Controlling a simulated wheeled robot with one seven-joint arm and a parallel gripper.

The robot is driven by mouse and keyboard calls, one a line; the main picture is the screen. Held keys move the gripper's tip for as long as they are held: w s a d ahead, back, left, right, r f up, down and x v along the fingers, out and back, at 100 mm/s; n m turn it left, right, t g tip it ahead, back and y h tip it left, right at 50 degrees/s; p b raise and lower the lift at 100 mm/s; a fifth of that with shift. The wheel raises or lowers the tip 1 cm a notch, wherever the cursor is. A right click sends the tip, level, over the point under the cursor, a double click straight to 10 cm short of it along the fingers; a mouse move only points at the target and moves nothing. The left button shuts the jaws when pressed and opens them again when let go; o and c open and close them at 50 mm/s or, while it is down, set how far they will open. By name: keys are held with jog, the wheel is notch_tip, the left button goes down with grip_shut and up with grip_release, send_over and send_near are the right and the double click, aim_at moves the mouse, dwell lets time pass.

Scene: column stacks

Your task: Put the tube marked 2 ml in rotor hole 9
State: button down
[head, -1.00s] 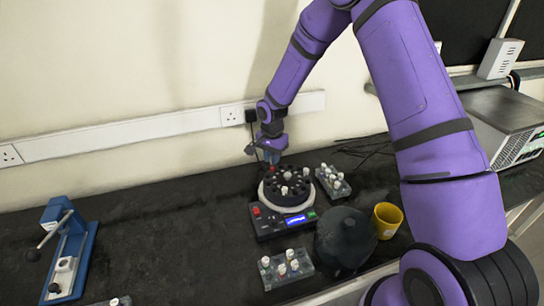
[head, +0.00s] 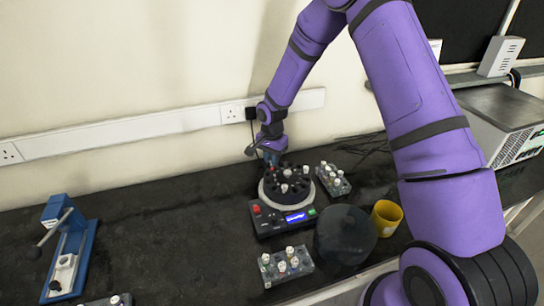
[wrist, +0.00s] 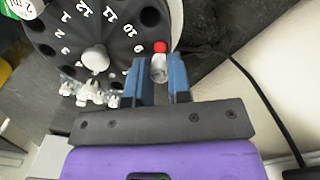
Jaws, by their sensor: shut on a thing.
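My gripper (wrist: 160,68) has its two blue fingers closed around a small clear tube (wrist: 158,70). A red spot shows at the tube's far end; I cannot tell whether it is part of it. No marking on this tube is readable. The gripper is beside the black rotor (wrist: 95,30), near the printed 9 and 10. In the head view, my gripper (head: 270,156) is at the rotor's rear left edge. I cannot tell whether the tube is inside a hole.
A tube rack (head: 333,181) stands right of the centrifuge (head: 285,222), another rack (head: 285,267) in front. A dark round lid (head: 345,234) and yellow mug (head: 387,217) stand front right. A blue press-like device (head: 70,245) is at left. The bench between is clear.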

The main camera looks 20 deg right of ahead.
jog(key=shift+f, duration=0.75)
jog(key=c, duration=0.7)
grip_release()
jog(key=shift+o, duration=0.2)
jog(key=shift+r, duration=3)
